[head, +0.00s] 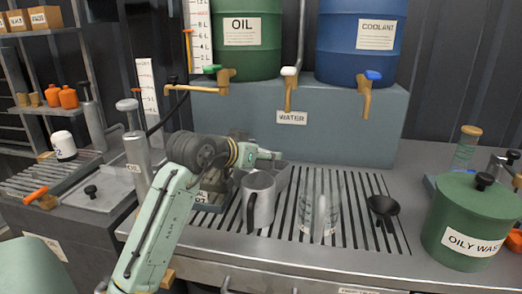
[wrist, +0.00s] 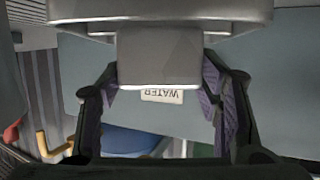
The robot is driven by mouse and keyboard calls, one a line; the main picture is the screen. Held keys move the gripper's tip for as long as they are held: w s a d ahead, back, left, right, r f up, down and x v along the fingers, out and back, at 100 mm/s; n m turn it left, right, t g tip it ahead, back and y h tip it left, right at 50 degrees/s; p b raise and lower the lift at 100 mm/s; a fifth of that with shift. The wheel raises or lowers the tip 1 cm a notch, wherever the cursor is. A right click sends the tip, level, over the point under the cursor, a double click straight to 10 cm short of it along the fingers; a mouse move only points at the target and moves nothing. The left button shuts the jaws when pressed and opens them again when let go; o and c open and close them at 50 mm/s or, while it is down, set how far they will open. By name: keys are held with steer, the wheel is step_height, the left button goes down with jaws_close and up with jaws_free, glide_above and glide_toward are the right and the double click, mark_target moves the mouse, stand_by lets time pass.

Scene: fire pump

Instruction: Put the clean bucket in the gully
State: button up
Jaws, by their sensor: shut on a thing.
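My gripper (head: 270,155) is above the back left of the slotted grating, in front of the wide grey bench block. Its two padded fingers stand either side of a grey, box-like part in the wrist view (wrist: 160,58), and it is shut on this. I cannot clearly pick out the gully; the slotted grating (head: 350,225) is the only drain-like surface in view.
A metal jug (head: 262,203), a clear jug (head: 318,205) and a black funnel (head: 383,207) stand on the grating. A green oily waste bin (head: 462,220) is at the right. Brass taps (head: 290,92) overhang the back. The grating's front right is clear.

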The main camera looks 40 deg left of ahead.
steer(key=o, duration=1.3)
steer(key=shift+f, duration=0.15)
steer(key=o, duration=0.5)
